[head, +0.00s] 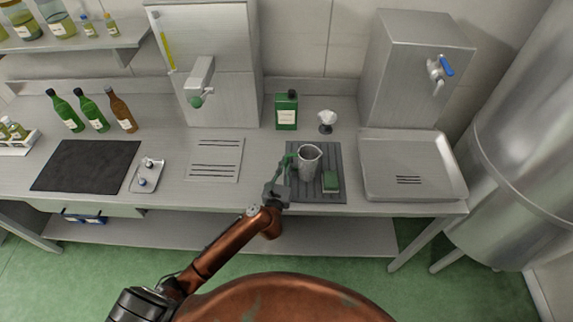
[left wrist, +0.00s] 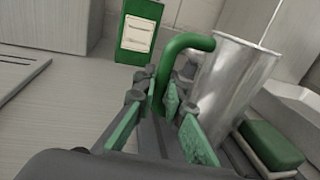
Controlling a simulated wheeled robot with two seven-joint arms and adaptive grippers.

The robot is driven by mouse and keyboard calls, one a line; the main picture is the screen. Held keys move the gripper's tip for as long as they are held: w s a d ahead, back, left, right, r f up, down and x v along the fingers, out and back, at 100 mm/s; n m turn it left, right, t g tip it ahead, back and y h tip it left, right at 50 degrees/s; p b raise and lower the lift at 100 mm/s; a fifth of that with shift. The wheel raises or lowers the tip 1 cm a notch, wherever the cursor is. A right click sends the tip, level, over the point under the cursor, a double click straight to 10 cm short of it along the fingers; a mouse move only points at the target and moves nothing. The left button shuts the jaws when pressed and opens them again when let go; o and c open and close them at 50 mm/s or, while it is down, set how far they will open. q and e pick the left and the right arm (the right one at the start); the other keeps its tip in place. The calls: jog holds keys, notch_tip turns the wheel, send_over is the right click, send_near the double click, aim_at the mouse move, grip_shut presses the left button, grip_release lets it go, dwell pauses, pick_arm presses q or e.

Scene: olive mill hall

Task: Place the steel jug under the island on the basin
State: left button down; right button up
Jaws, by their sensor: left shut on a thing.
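The steel jug (head: 311,163) has a green handle and appears upright over the dark ribbed mat (head: 330,197). I cannot tell whether its base touches the mat. In the left wrist view the jug (left wrist: 232,85) is large, right of centre, its handle (left wrist: 163,70) reaching between the green-padded fingers. My left gripper (head: 283,180) is shut on this handle, at the jug's left side; it also shows in the left wrist view (left wrist: 160,118). The steel basin (head: 452,187), shallow with dark drain slots, lies to the right of the mat, apart from the jug. My right gripper is out of view.
A green canister (head: 286,110) and a small white-topped glass (head: 326,121) stand behind. A blue-handled tap (head: 438,69) is on the steel box above the basin. A slotted plate (head: 214,159) lies left.

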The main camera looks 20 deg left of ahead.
pick_arm(q)
jog(key=c, duration=2.4)
grip_release()
jog(key=o, duration=0.4)
